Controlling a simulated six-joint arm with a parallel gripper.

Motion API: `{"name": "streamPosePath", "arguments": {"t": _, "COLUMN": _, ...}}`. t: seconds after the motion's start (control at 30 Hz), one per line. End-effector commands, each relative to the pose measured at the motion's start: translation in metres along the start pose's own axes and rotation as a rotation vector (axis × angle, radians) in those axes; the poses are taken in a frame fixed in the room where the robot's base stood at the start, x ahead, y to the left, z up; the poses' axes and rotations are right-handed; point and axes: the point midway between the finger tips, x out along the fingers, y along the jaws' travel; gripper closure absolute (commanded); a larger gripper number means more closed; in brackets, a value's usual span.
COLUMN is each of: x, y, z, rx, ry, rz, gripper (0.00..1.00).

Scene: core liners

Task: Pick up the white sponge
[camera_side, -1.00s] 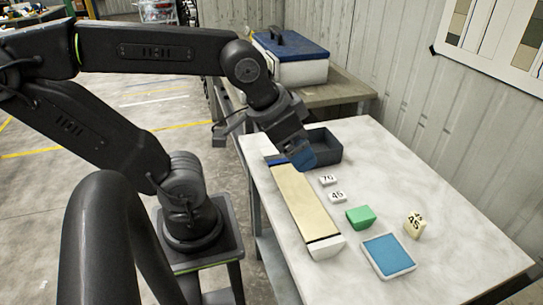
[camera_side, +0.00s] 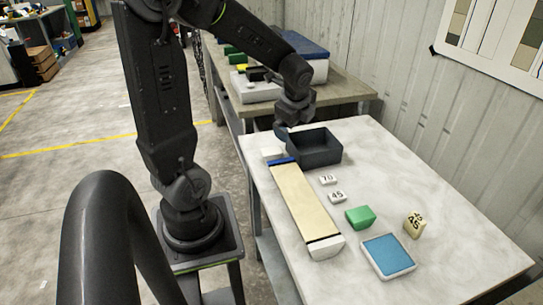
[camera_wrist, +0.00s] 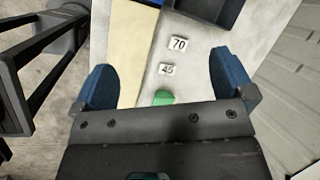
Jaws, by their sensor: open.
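I cannot pick out a white sponge for certain. A small white block (camera_side: 272,153) shows at the far end of the long beige core liner (camera_side: 300,200), and whether it is a sponge or an end piece is unclear. My gripper (camera_side: 283,131) is above the table's far edge, beside the dark bin, and its fingers are partly hidden in the side view. In the wrist view my gripper (camera_wrist: 160,62) has its two blue fingers wide apart with nothing held between them.
The dark open bin (camera_side: 315,148) stands at the back. Two white tags, 70 (camera_side: 328,179) and 45 (camera_side: 337,196), lie beside the liner. The table's right side is clear.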

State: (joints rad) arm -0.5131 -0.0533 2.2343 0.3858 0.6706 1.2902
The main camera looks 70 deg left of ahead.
Motion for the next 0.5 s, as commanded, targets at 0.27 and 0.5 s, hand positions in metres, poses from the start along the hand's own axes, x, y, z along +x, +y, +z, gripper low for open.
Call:
{"name": "streamPosePath", "arguments": {"t": 0.27, "x": 0.086, "y": -0.007, "z": 0.066, "rx": 0.473, "ry": -0.066, "rz": 0.130, "gripper": 0.00}}
{"name": "streamPosePath", "arguments": {"t": 0.5, "x": 0.114, "y": -0.003, "z": 0.077, "rx": 0.560, "ry": -0.066, "rz": 0.153, "gripper": 0.00}}
